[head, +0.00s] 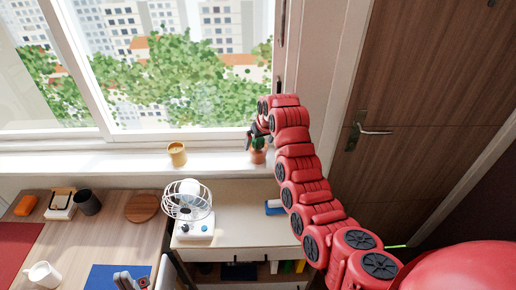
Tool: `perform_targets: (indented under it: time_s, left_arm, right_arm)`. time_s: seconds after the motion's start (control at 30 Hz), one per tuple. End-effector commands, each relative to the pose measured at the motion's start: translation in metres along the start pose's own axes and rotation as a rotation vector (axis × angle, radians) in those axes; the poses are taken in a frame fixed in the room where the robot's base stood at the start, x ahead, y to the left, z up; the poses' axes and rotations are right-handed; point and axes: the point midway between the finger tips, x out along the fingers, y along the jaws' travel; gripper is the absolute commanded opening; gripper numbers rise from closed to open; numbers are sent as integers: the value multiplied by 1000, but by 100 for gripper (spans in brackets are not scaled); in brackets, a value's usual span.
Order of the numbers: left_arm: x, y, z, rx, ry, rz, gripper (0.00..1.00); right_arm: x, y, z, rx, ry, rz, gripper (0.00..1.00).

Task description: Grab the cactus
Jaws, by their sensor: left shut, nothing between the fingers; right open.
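The cactus (258,143) is a small green plant in a terracotta pot (257,156). It stands upright on the white windowsill, near its right end. My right gripper (254,137) is at the cactus, at the end of the red arm. Its dark fingers are open and close to the plant. Whether they touch it, I cannot tell. The red wrist hides part of this spot.
A yellow cup (177,153) stands on the windowsill (215,161) left of the cactus. Below are a white fan (188,203) and a blue item (274,208) on a low cabinet. The desk at left holds a dark cup (88,203), a white mug (43,275) and a round board (141,208).

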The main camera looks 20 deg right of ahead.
Motion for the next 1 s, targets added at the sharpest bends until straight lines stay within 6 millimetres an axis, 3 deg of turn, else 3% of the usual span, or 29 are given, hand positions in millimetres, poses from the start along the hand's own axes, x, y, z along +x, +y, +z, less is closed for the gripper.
perform_targets:
  time_s: [0.23, 0.4, 0.7, 1.0]
  left_arm:
    - [12, -1, -2, 0, 0, 0, 0]
    - [31, -2, -5, 0, 0, 0, 0]
    - [36, -2, -6, 0, 0, 0, 0]
    - [36, -2, -6, 0, 0, 0, 0]
  right_arm:
    - [11, 0, 0, 1, -3, 0, 100]
    - [31, -2, 3, 1, -8, -1, 100]
    - [55, -1, 3, 1, -3, 1, 100]
    - [57, -2, 3, 2, 1, 1, 100]
